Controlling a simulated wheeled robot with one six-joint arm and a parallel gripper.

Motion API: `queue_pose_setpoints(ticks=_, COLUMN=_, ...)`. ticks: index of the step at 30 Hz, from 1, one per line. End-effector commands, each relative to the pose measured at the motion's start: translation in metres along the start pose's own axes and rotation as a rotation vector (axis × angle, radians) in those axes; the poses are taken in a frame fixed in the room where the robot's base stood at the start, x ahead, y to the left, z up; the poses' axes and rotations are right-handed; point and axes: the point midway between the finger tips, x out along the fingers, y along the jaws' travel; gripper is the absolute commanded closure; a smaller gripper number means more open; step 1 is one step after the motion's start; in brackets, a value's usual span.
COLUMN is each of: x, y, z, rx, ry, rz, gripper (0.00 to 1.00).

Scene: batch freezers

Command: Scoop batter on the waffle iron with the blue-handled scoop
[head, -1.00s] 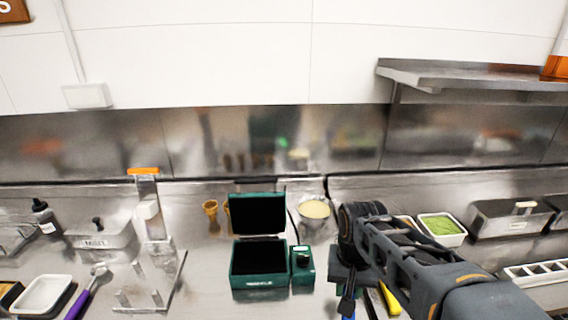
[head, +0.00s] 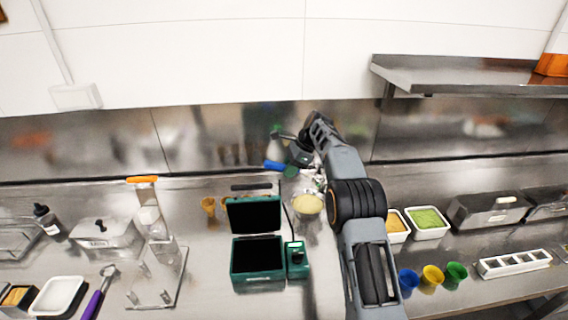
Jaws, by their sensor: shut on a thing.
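The green waffle iron (head: 258,278) stands open on the counter, with dark plates facing up and forward. A bowl of pale batter (head: 309,205) sits behind and right of it. My gripper (head: 298,154) is shut on the blue-handled scoop (head: 275,166) and holds it up behind the bowl, near the back wall. The blue handle points left. The scoop's head is hard to make out in the clutter around my gripper. My arm covers part of the counter right of the bowl.
A green control box (head: 297,260) stands at the iron's right side. Waffle cones (head: 208,206) stand behind left. Blue, yellow and green cups (head: 432,277) stand right of my arm. A metal stand (head: 160,270) is at left; a shelf (head: 470,75) overhangs at upper right.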

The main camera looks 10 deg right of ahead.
Motion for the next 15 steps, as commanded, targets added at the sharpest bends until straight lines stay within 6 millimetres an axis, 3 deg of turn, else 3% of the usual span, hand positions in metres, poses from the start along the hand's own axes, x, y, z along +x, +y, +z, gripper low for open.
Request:
queue_pose_setpoints(ticks=6, x=0.018, y=-0.022, z=0.008, rx=0.058, ry=-0.054, rz=-0.039, gripper=0.99)
queue_pose_setpoints(ticks=15, x=0.035, y=-0.025, z=0.003, rx=0.069, ry=-0.064, rz=-0.046, gripper=0.99)
